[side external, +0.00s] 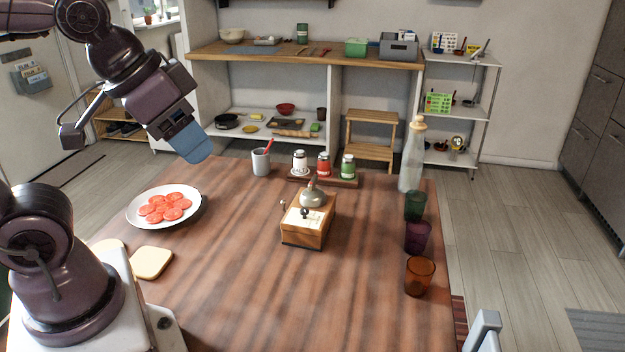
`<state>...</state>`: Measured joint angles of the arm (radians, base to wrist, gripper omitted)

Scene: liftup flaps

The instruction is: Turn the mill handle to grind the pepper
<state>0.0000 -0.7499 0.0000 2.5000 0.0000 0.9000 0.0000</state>
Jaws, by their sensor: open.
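The pepper mill (306,225) is a wooden box with a rounded metal top, standing upright in the middle of the wooden table. My gripper (196,150), with blue fingers, is held up at the upper left, above and behind the plate. It is well apart from the mill. It is open, with nothing seen between its fingers.
A white plate (135,215) with tomato slices is on the left, with bread (152,263) in front. A grey cup (261,162) and several spice jars (323,165) stand behind the mill. A bottle (411,165) and coloured glasses (419,275) line the right. Table front is clear.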

